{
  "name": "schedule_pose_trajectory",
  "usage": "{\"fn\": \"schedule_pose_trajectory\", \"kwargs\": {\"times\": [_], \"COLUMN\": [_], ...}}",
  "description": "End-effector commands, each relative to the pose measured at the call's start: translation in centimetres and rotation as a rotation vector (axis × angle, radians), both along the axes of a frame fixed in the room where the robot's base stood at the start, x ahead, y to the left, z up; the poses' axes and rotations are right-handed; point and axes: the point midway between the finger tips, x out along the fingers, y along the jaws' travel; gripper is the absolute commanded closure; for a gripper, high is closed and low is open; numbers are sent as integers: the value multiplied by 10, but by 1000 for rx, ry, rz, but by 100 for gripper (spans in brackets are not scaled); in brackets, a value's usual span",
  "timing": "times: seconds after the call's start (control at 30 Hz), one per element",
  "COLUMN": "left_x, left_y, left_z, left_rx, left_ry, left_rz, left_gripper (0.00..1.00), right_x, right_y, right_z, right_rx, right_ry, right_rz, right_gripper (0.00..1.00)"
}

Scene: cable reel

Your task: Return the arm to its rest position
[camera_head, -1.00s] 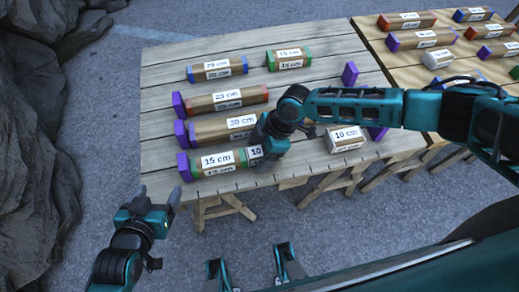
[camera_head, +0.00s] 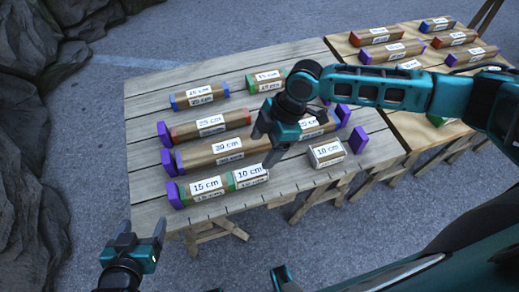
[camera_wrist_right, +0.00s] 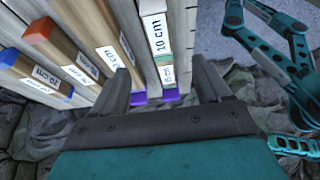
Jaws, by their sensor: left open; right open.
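My right gripper (camera_head: 268,145) is open and empty above the front part of the wooden table (camera_head: 150,90). In the right wrist view its two fingers (camera_wrist_right: 165,85) stand apart, with nothing between them touching; labelled blocks lie below. Near it a front row holds a 15 cm block (camera_head: 205,188) and a 10 cm block (camera_head: 247,175) end to end, with a purple end piece at the left. My left gripper (camera_head: 148,242) is open and empty in front of the table's left corner, over the pavement.
Several labelled reels, such as the 30 cm one (camera_head: 225,147), lie in rows behind. A loose 10 cm block (camera_head: 327,153) lies near the front edge, beside a purple piece (camera_head: 358,139). A second table (camera_head: 385,70) stands right. Rocks (camera_head: 40,120) rise at left.

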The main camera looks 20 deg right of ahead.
Motion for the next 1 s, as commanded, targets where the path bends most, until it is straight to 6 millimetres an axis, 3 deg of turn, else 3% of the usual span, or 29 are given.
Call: {"fn": "schedule_pose_trajectory", "kwargs": {"times": [0.63, 0.73, 0.83, 1.0], "left_x": [-1, -1, -1, -1], "left_y": [-2, -3, -3, -3], "left_z": [-1, 0, 1, 4], "left_rx": [-1, -1, -2, -2], "left_ry": [7, 7, 8, 7], "left_rz": [-4, -4, -5, -5], "left_gripper": [23, 23, 23, 23], "right_x": [-1, -5, -10, -13], "right_y": [4, 22, 52, 96], "right_z": [0, -4, -7, -5], "right_rx": [11, 54, 141, 322], "right_ry": [-6, -23, -58, -125], "right_rz": [-5, -30, -92, -286], "right_gripper": [23, 23, 23, 23]}}
